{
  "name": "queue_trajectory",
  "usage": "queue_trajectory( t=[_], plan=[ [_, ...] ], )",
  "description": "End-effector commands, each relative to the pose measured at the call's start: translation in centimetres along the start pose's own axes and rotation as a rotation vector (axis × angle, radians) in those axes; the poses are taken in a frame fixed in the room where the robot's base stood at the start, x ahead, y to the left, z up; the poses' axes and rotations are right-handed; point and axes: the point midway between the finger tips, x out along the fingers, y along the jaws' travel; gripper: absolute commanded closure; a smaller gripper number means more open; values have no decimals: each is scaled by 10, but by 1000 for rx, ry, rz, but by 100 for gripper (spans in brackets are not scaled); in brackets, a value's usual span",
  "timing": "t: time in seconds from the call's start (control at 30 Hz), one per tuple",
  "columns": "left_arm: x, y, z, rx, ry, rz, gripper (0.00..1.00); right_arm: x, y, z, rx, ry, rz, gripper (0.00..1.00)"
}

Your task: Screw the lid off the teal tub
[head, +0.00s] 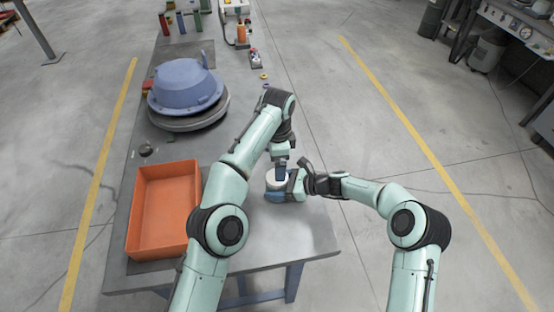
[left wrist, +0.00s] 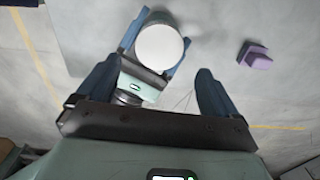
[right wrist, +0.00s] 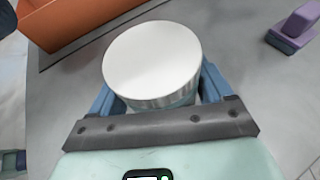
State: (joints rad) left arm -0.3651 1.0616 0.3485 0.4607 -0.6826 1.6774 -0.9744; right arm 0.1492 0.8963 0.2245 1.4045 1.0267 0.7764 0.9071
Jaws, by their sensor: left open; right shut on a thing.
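The tub's round lid (right wrist: 152,58) is white on top with a silvery rim. It sits on the tub, whose body (right wrist: 182,101) shows only as a thin strip below the rim in the right wrist view. My right gripper (head: 283,191) is shut on the tub, its blue fingers on either side below the lid. The lid also shows in the left wrist view (left wrist: 160,47), with the right gripper's fingers beside it. My left gripper (head: 282,162) is open and points down just above the lid, apart from it as far as I can tell.
An orange bin (head: 135,209) stands left of the tub on the grey table. A purple block (left wrist: 258,55) lies near the tub. A blue domed hood (head: 186,86) rests farther back. The table's front right corner (head: 318,236) is clear.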

Motion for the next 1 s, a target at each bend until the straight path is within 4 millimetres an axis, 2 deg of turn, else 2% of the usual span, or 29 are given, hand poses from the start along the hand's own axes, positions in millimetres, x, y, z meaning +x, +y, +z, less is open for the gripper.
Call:
queue_trajectory(
  t=[0.2,0.43,0.73,1.0],
  plan=[
    [-14,1,1,254,2,3,6,0,0,0,0,0,-1,100],
    [-13,1,3,338,0,10,6,0,0,0,0,0,-1,100],
    [10,1,4,339,1,9,6,0,0,0,0,0,-1,100],
    [50,1,3,337,0,8,6,0,0,0,0,0,-1,100]
  ],
)
